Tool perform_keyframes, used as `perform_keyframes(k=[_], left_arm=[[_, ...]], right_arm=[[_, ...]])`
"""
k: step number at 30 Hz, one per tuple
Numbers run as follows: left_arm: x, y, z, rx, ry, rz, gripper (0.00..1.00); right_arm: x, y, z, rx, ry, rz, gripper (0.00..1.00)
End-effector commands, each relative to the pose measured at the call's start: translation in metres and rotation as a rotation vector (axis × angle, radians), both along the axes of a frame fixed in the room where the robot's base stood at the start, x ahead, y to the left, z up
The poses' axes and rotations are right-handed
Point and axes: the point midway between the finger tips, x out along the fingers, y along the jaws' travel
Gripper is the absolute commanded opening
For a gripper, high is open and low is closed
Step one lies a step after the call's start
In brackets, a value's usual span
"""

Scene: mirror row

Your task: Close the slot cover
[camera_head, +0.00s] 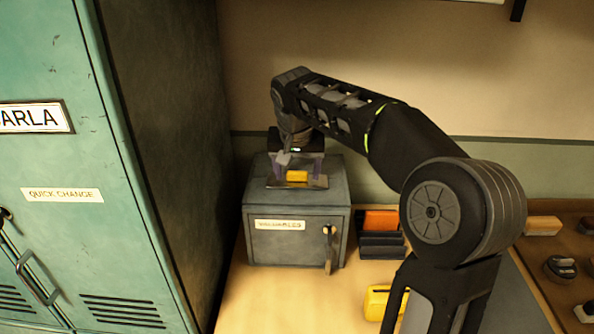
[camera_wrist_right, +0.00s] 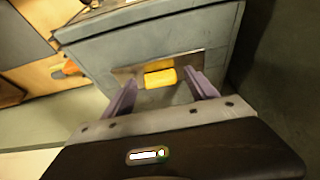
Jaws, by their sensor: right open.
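A grey metal box (camera_head: 296,205) stands on the wooden counter beside the green locker. On its top lies a thin metal plate (camera_head: 312,184) with a yellow block (camera_head: 297,176), apparently the slot cover and its grip. In the right wrist view the plate (camera_wrist_right: 125,74) and the yellow block (camera_wrist_right: 160,78) lie ahead of the fingers. My right gripper (camera_head: 297,167) is over the box top, pointing down. Its two purple fingers (camera_wrist_right: 162,84) are open, one on each side of the yellow block, with gaps beside it. I cannot tell how far the slot is covered. My left gripper is not in view.
The box front has a label and a door handle (camera_head: 330,248). A green locker (camera_head: 90,180) stands close on the left. Right of the box are dark trays with an orange block (camera_head: 382,220), and a yellow item (camera_head: 377,302) lies nearer on the counter.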

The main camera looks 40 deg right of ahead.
Motion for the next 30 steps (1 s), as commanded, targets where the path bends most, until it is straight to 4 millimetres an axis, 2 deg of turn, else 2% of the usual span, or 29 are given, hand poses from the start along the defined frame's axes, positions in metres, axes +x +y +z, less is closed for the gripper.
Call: perform_keyframes(k=[5, 15, 19, 30], left_arm=[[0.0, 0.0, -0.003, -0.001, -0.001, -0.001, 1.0], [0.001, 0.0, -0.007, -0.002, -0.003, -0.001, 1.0], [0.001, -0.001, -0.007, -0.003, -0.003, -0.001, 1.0], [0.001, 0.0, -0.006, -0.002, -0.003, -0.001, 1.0]], right_arm=[[-0.004, 0.005, 0.016, -0.001, -0.003, 0.002, 0.67], [-0.02, 0.017, 0.064, 0.0, -0.002, 0.002, 0.67], [-0.022, 0.019, 0.07, 0.0, -0.001, 0.0, 0.67], [-0.023, 0.019, 0.07, 0.0, 0.0, 0.0, 0.67]])
